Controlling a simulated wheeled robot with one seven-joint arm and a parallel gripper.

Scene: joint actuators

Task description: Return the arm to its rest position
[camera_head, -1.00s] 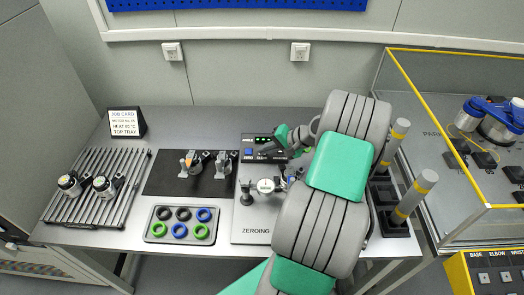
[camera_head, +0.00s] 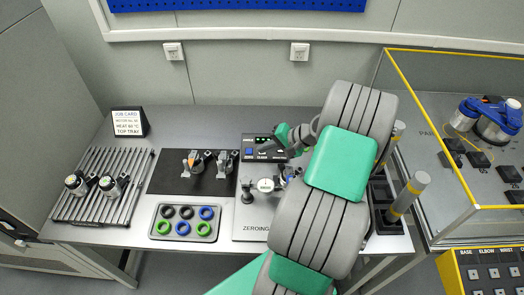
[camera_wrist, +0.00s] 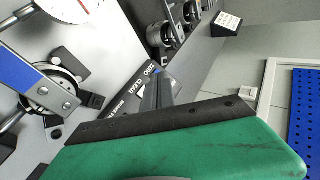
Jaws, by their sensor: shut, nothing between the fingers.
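My arm reaches from the bottom of the head view up over the right part of the table, then bends back down to the left. My gripper (camera_head: 266,148) is at the zeroing station's black control box (camera_head: 249,154), which has green lights and a blue button. The fingers are closed together with nothing between them. In the wrist view my gripper (camera_wrist: 153,92) points at the box's labelled face (camera_wrist: 128,92). I cannot tell whether the fingertips touch it. The arm hides part of the station's right side.
The zeroing plate (camera_head: 250,222) with its dial gauge stands left of my arm. A black mat (camera_head: 163,172) with parts, a ring tray (camera_head: 154,233) and a ribbed rack (camera_head: 98,208) lie farther left. Grey posts (camera_head: 407,195) and a yellow-edged enclosure (camera_head: 445,225) stand close on the right.

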